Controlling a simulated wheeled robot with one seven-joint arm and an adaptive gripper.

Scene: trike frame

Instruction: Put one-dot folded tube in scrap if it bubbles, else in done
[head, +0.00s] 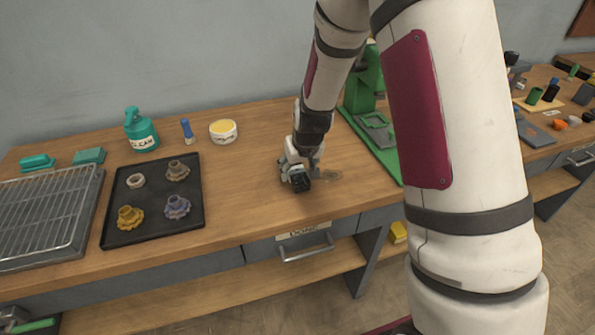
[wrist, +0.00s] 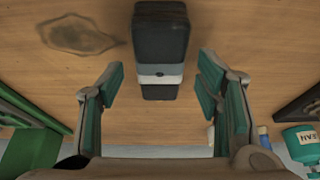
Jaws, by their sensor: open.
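My gripper (wrist: 160,95) is open, low over the middle of the bench, its teal-padded fingers apart in the wrist view. A dark block with a pale band (wrist: 160,35) shows midway between the fingers' lines, beyond their tips; I cannot tell what it is. It also shows as a black shape beside my gripper in the head view (head: 301,183). A grey drawer labelled DONE (head: 265,250) is shut under the bench front. I cannot make out any folded tube with a dot, or a scrap container.
A dark stain (head: 328,176) marks the bench right of my gripper. A green press (head: 362,95) stands right. A black tray (head: 120,228) with several knobbly parts, a wire rack (head: 45,215), a teal bottle (head: 141,132) and a yellow-topped tub (head: 223,132) stand left.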

